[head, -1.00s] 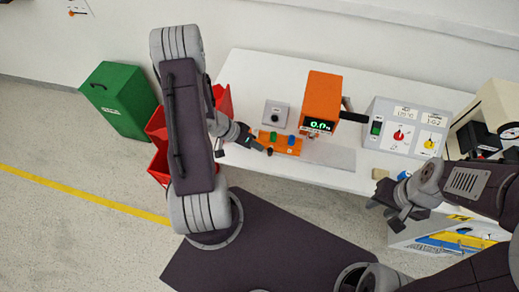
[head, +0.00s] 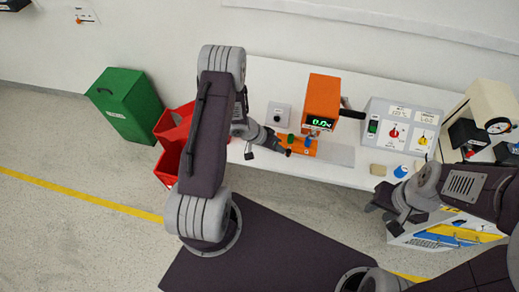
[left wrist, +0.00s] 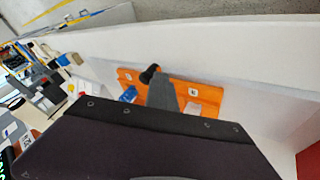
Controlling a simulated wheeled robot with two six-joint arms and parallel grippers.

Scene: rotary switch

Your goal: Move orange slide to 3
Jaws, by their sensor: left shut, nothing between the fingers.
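An orange base strip (head: 318,149) with small green and blue knobs lies on the white table, in front of an orange box (head: 322,98) with a green-lit display. A dark round knob (head: 289,153) is at the strip's left end. My left gripper (head: 284,148) is shut and empty at that end, close to the dark knob. In the left wrist view the orange strip (left wrist: 207,95) carries white labels too small to read, the blue knob (left wrist: 129,94) and the dark knob (left wrist: 151,73); the grey fingers are beside the dark knob, contact unclear. My right gripper (head: 388,208) looks open and empty, right of the table's front edge.
A small grey panel (head: 278,113) sits left of the orange box. A grey panel with red and yellow dials (head: 400,128) stands to the right. A tan block (head: 378,170) lies near the front edge. Red bins (head: 172,128) stand left of the table.

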